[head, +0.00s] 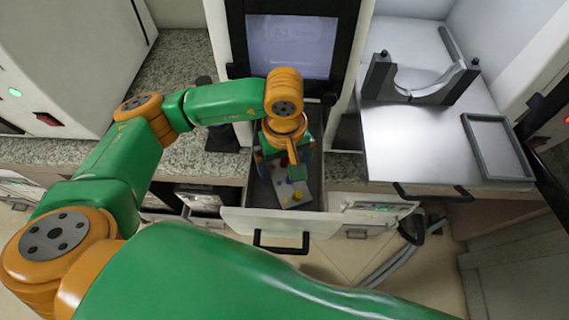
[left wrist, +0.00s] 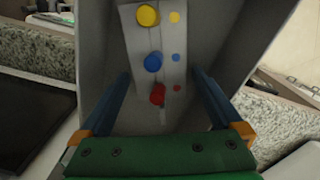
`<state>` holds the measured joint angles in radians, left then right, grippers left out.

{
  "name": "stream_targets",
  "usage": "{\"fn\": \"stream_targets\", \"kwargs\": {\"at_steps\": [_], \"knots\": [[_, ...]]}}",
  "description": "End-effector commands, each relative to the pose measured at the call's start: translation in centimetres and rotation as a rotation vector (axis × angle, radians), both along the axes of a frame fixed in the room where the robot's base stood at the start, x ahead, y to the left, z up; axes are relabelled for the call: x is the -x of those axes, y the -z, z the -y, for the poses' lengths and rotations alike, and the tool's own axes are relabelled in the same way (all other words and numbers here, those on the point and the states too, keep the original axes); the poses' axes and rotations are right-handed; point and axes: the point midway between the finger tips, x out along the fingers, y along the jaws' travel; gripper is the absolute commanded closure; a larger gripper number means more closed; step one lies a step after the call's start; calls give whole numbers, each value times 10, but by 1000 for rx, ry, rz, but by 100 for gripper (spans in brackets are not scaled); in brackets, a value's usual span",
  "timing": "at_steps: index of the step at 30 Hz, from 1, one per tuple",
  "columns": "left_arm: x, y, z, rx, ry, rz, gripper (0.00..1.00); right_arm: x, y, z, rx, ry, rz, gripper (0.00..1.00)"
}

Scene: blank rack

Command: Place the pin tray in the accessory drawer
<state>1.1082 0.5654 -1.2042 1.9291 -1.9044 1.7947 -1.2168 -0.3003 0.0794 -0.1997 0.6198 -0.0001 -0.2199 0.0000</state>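The pin tray (head: 291,192) is a light grey block with yellow, blue and red pins. It lies inside the pulled-out accessory drawer (head: 262,221), below the screen in the head view. In the left wrist view the tray (left wrist: 172,50) shows between and beyond my fingers, with a larger and a smaller pin of each colour. My left gripper (head: 284,160) is over the drawer, pointing down, and partly hides the tray's far end. Its two blue fingers (left wrist: 161,76) are spread, with visible gaps to the tray's sides. My right gripper is not in view.
A white panel (head: 405,145) at the right carries a grey curved bracket (head: 425,92) and an empty rectangular frame (head: 497,147). A speckled counter (head: 180,60) lies behind. The drawer walls stand close around my left gripper. Cables (head: 400,255) hang at the right.

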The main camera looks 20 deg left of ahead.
Motion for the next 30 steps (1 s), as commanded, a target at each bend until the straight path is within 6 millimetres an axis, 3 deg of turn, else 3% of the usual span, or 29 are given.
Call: {"fn": "stream_targets", "kwargs": {"at_steps": [6, 8, 18, 21, 30], "knots": [[0, -8, 0, 0, 0, 0, 0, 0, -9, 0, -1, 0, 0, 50], [-1, -13, 0, 1, 0, 3, 0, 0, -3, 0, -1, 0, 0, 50], [-1, -99, 0, 1, 1, 5, 0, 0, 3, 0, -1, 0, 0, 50], [-1, -116, 0, 0, -1, 3, 0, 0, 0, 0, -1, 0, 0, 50], [0, -123, 0, 0, 0, 0, 0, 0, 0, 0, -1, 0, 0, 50]]}}
